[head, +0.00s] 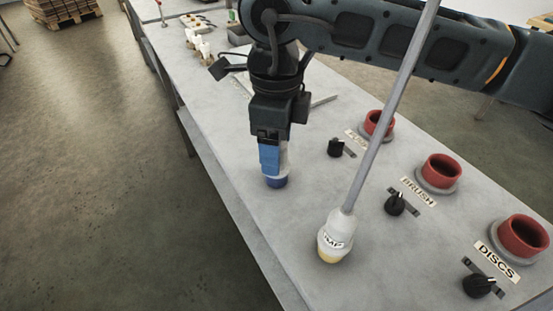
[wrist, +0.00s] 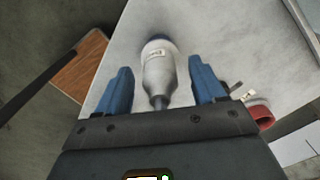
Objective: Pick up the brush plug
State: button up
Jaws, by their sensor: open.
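A pale plug with a dark blue end (head: 277,182) stands on the grey bench top under my gripper (head: 271,165). In the wrist view this plug (wrist: 159,75) lies between the two blue fingers of my gripper (wrist: 161,80), with a visible gap on each side. Its small label is too blurred to read, so I cannot confirm it is the brush plug. The fingers are open and hide much of it in the head view. A second white plug (head: 335,238) with a yellow end, labelled what looks like TRAP, stands nearer, joined to a long grey hose or rod (head: 390,110).
Red ring sockets, one by the BRUSH label (head: 439,172) and one by the DISCS label (head: 523,236), line the right side with black knobs (head: 395,204). A third red socket (head: 379,124) is farther back. Small pale items (head: 199,45) stand at the far end. The bench's left edge is close.

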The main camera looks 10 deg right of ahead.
jog(key=c, duration=1.2)
jog(key=shift+c, duration=0.2)
